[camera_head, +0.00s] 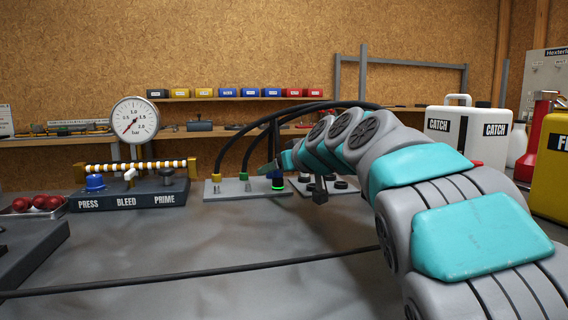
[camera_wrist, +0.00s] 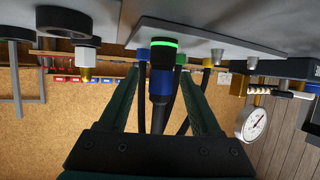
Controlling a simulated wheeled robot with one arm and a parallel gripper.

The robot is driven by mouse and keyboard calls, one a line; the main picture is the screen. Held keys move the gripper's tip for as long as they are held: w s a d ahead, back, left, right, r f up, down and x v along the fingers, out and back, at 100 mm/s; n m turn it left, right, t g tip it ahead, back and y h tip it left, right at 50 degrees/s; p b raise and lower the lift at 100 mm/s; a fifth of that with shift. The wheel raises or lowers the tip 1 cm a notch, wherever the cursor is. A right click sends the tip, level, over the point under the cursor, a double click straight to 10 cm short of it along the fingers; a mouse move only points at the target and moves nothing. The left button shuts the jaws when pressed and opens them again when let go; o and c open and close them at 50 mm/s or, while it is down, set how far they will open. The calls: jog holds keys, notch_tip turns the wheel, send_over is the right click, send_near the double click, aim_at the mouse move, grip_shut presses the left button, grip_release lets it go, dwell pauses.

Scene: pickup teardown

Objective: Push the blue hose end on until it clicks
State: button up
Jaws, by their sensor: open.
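The blue hose end (camera_head: 277,174) is upright on a black fitting with a glowing green ring (camera_head: 278,188), on a light plate (camera_head: 230,188) in the head view. In the wrist view, which is upside down, the blue hose end (camera_wrist: 160,86) shows with a black hose and a green-lit ring (camera_wrist: 163,43). My gripper (camera_wrist: 160,76) is open, with one teal finger on each side of the blue hose end and visible gaps between. In the head view my gripper (camera_head: 272,167) reaches the hose end from the right and partly hides it.
Yellow (camera_head: 216,177) and green (camera_head: 244,176) hose ends stand left of the blue one on the same plate. A press/bleed/prime block (camera_head: 128,194) with a gauge (camera_head: 134,117) is farther left. A white catch can (camera_head: 467,134) stands right. A black cable (camera_head: 190,278) crosses the bench front.

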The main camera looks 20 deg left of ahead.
jog(key=shift+x, duration=1.05)
grip_shut()
